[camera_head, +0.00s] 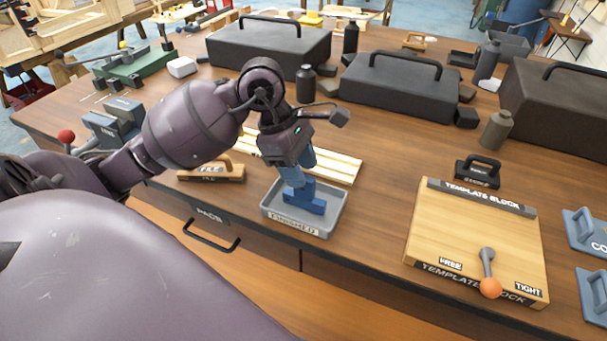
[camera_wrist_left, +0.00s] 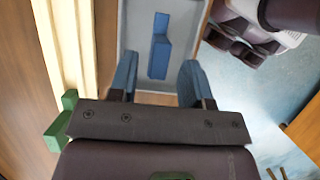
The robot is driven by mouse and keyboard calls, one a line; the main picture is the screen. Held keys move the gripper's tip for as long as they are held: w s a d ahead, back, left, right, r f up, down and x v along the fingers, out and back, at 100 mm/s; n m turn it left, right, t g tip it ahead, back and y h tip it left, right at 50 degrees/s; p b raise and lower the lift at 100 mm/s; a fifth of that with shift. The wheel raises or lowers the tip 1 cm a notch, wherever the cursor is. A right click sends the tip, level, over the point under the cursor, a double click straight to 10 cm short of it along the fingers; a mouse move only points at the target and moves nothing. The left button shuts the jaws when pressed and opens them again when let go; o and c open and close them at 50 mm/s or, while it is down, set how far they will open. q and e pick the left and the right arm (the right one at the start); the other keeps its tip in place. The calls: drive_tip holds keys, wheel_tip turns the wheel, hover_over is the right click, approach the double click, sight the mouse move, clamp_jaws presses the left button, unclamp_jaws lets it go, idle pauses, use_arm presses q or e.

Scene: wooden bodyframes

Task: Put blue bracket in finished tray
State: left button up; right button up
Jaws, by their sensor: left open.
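The blue bracket (camera_head: 312,204) lies inside the grey finished tray (camera_head: 337,212) near the front edge of the bench. In the left wrist view the bracket (camera_wrist_left: 160,48) lies on the floor of the tray (camera_wrist_left: 137,22), apart from the tray walls. My left gripper (camera_head: 299,172) is just above the bracket and points down at it. In the left wrist view its two blue fingers (camera_wrist_left: 157,70) are spread apart with nothing held between them. In the head view the fingers partly cover the bracket. My right gripper is in neither view.
A wooden template block (camera_head: 470,235) with an orange-knobbed lever stands to the right. Black cases (camera_head: 400,88) fill the back. Bare bench lies between tray and template block.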

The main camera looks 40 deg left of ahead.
use_arm(q)
drive_tip(key=v, duration=0.9)
drive_tip(key=shift+a+r+p, duration=0.2)
drive_tip(key=shift+r+p, duration=0.1)
